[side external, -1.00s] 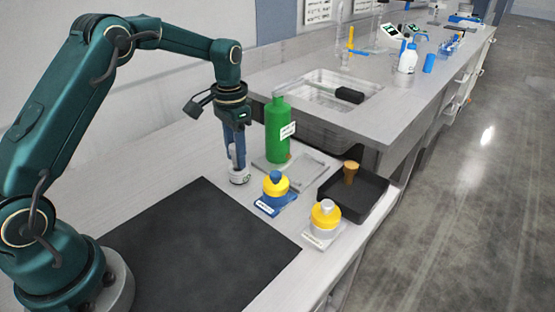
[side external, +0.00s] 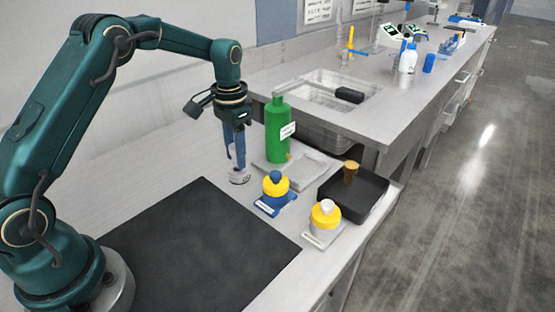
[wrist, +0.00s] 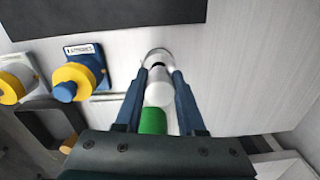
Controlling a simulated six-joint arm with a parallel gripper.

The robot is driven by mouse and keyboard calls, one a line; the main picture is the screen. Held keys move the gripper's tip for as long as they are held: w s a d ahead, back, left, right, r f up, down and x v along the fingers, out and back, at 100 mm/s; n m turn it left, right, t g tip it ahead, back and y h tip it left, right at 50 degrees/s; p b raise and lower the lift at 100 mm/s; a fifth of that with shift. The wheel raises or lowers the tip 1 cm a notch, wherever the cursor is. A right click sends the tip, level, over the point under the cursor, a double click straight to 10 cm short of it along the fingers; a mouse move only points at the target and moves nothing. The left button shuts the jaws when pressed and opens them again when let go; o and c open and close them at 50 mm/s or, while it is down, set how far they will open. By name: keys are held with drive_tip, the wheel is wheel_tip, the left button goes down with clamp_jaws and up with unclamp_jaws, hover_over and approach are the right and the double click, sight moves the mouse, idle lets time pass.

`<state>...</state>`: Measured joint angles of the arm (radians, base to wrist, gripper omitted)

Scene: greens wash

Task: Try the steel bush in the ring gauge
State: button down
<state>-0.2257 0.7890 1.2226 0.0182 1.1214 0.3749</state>
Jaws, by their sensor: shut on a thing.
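My gripper (side external: 235,160) points down, with its blue fingers low over the bench. In the wrist view my gripper (wrist: 161,73) is closed on a pale, whitish-grey cylinder that I take for the steel bush (wrist: 157,90). A round, shiny pale rim, perhaps the ring gauge (wrist: 156,53), shows at the fingertips. In the side view a short white piece with dark marking (side external: 239,178) stands on the bench under the fingers. The fingers hide much of it, and I cannot tell whether the cylinder sits inside the rim or above it.
A green bottle (side external: 278,135) stands close right of my gripper. Nearer are a yellow-collared piece with a blue top (side external: 275,187) and another with a white top (side external: 325,217). A black tray (side external: 372,198) holds a brown piece (side external: 350,172). The dark mat (side external: 195,250) is clear.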

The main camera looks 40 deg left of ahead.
drive_tip(key=shift+f, duration=0.55)
idle(0.8)
drive_tip(key=shift+r, duration=0.2)
drive_tip(key=shift+r, duration=0.35)
drive_tip(key=shift+r, duration=0.15)
idle(0.5)
drive_tip(key=shift+s+f, duration=0.15)
drive_tip(key=shift+f, duration=0.65)
idle(1.9)
drive_tip(key=shift+r, duration=0.2)
drive_tip(key=shift+r, duration=0.55)
drive_tip(key=shift+w, duration=0.2)
